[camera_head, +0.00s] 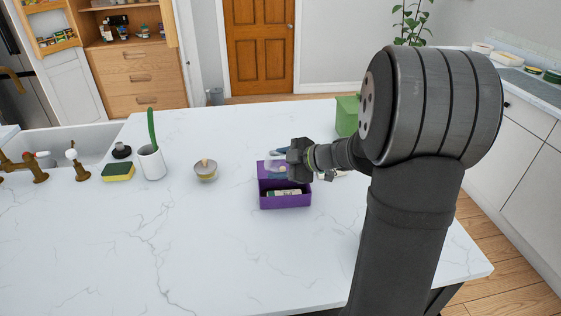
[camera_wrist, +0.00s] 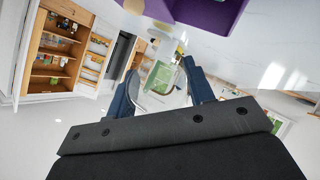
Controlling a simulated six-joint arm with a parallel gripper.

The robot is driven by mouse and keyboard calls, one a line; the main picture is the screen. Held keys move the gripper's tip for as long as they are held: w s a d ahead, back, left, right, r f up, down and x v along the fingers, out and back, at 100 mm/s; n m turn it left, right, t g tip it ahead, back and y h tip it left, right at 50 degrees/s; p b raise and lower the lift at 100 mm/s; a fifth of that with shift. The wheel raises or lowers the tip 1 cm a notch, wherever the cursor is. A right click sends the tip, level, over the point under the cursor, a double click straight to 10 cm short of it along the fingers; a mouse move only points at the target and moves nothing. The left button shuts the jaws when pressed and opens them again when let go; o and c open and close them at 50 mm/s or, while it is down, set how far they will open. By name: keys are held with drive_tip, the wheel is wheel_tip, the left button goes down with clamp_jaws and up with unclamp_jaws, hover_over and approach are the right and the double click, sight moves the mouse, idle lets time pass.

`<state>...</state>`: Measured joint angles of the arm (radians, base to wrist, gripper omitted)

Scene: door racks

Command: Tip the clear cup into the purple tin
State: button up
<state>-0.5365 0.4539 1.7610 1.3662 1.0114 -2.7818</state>
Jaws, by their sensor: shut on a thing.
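The purple tin (camera_head: 286,202) stands on the white counter, with a small pale item lying inside it. It also shows at the top of the wrist view (camera_wrist: 208,14). My gripper (camera_head: 280,156) is above the tin's far side in the head view. In the wrist view its two blue fingers (camera_wrist: 163,92) are shut on the clear cup (camera_wrist: 160,100), which sits between them. The cup is see-through, so its contents and exact tilt are hard to tell. In the head view the cup is mostly hidden by the gripper.
A green box (camera_head: 347,116) stands behind my arm. A glass jar with a lid (camera_head: 205,170), a white cup with a green utensil (camera_head: 151,162) and a yellow sponge (camera_head: 118,172) are to the left. The counter's front left (camera_head: 120,250) is clear.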

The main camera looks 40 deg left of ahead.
drive_tip(key=shift+s+r+n+t+h, duration=0.15)
drive_tip(key=shift+n+t+h, duration=0.15)
drive_tip(key=shift+n+h, duration=0.35)
drive_tip(key=shift+w+d+r+n+t+h, duration=0.15)
drive_tip(key=shift+w+r+n+t+h, duration=0.25)
drive_tip(key=shift+n+t+h, duration=0.35)
drive_tip(key=shift+w+d+r+n+t+h, duration=0.15)
drive_tip(key=shift+w+r+n+t+h, duration=0.45)
drive_tip(key=shift+w+r+t+h, duration=0.4)
drive_tip(key=n+t, duration=0.1)
drive_tip(key=r+h, duration=0.1)
drive_tip(key=n+t, duration=0.1)
drive_tip(key=shift+s+a+r+n+t+h, duration=0.25)
drive_tip(key=shift+n+t+h, duration=0.05)
drive_tip(key=shift+t, duration=0.05)
drive_tip(key=shift+s+a+r+n+t+h, duration=0.15)
drive_tip(key=shift+r+n+t+h, duration=0.15)
drive_tip(key=shift+n+t, duration=0.35)
drive_tip(key=shift+s+a+r+n+t+h, duration=0.1)
drive_tip(key=shift+r+n+t+h, duration=0.15)
drive_tip(key=shift+n+t, duration=0.4)
drive_tip(key=shift+r+n+t, duration=0.2)
drive_tip(key=shift+n+t, duration=0.2)
drive_tip(key=shift+t, duration=0.4)
drive_tip(key=shift+s+a+r+n+t, duration=0.15)
drive_tip(key=shift+s+n+t, duration=0.2)
drive_tip(key=shift+n+t, duration=0.45)
drive_tip(key=shift+s+a+r+n+t, duration=0.15)
drive_tip(key=shift+s+n+t, duration=0.15)
drive_tip(key=shift+n+t, duration=0.5)
